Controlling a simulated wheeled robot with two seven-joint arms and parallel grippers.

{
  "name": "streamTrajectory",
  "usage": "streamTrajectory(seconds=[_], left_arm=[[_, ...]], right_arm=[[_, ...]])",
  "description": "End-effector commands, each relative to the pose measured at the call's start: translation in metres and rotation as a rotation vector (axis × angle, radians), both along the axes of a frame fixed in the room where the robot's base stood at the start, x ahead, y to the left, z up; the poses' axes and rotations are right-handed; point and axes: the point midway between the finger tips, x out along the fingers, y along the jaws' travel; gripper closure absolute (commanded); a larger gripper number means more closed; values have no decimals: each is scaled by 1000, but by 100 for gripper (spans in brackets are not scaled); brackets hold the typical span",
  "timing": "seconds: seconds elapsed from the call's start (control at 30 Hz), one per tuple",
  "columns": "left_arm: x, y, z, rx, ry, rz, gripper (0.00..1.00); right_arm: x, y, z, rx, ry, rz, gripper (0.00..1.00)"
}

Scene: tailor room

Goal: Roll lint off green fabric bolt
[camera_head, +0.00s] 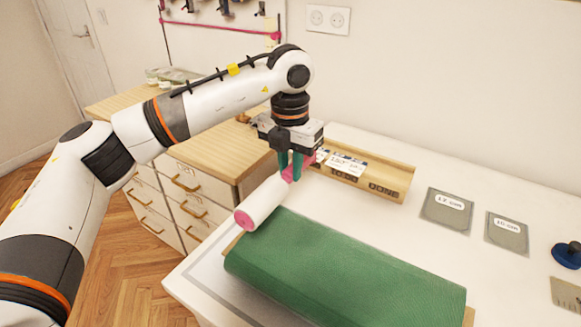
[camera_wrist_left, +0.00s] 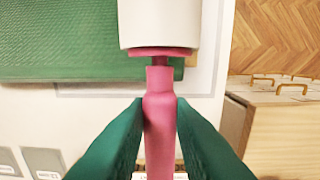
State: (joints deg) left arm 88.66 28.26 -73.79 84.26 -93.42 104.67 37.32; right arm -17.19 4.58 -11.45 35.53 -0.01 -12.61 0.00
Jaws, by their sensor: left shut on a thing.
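The green fabric bolt (camera_head: 340,270) lies on the white table at the lower middle of the head view. It also shows at the upper left of the left wrist view (camera_wrist_left: 60,40). My left gripper (camera_head: 291,166) is shut on the pink handle (camera_wrist_left: 160,130) of the lint roller. The white lint roller (camera_head: 262,203) points toward the front left, its pink end cap by the bolt's far left corner. I cannot tell if the roller touches the bolt. In the left wrist view the roller (camera_wrist_left: 160,22) is at the top middle. My right gripper is out of view.
A wooden tray (camera_head: 375,178) with labels, one reading DONE, stands behind the bolt. Grey cards (camera_head: 447,208) marked in cm and a blue round object (camera_head: 567,254) lie at the right. A wooden drawer cabinet (camera_head: 190,187) stands left of the table (camera_head: 400,232).

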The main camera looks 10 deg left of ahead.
Motion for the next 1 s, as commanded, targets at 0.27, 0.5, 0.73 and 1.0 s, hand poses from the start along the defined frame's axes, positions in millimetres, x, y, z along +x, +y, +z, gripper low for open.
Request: streamTrajectory(seconds=[0.27, 0.5, 0.73, 1.0], left_arm=[[0, 0, 7, 0, 0, 0, 100], [-3, 1, 6, -1, 0, 0, 100], [-20, 7, 6, -1, -1, 1, 100], [-41, 14, 6, 0, -1, -1, 100]], right_arm=[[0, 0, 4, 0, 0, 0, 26], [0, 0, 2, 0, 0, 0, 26], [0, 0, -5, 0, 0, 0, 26], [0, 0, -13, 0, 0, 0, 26]])
